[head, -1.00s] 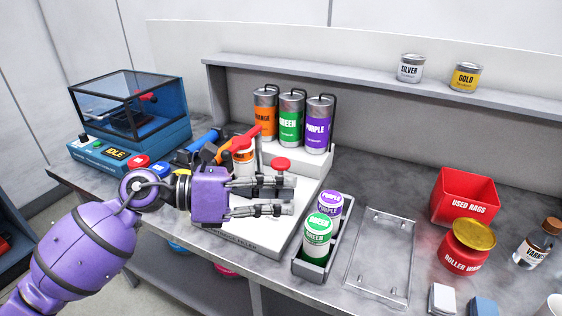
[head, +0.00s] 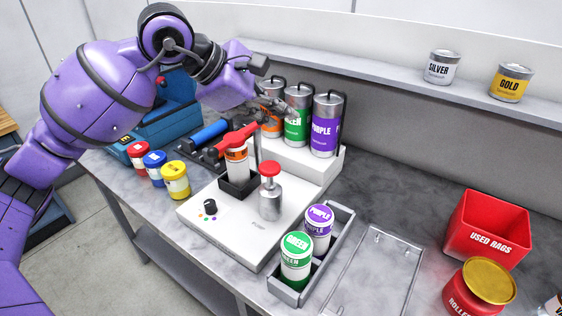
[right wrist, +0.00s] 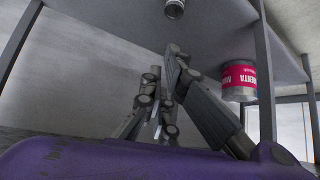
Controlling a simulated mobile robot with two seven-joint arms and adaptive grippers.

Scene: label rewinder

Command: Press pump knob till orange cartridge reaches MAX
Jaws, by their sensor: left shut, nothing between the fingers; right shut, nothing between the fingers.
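The red pump knob (head: 270,168) sits on a metal pump cylinder (head: 271,203) on the white filler base (head: 225,232). The orange cartridge (head: 237,163) stands upright in a dark holder just left of the pump, with a red piece (head: 238,138) over its top. Its fill level and any MAX mark are too small to read. My left gripper (head: 288,110) is shut and empty, above and behind the knob, in front of the ink canisters and not touching the knob. My right gripper (right wrist: 165,98) is shut and empty in the right wrist view.
Orange, green (head: 295,125) and purple (head: 325,128) canisters stand behind the filler. A tray (head: 338,252) with green and purple cartridges lies to the right. Red, blue and yellow jars (head: 175,180) stand left. A magenta can (right wrist: 240,80) shows near my right gripper.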

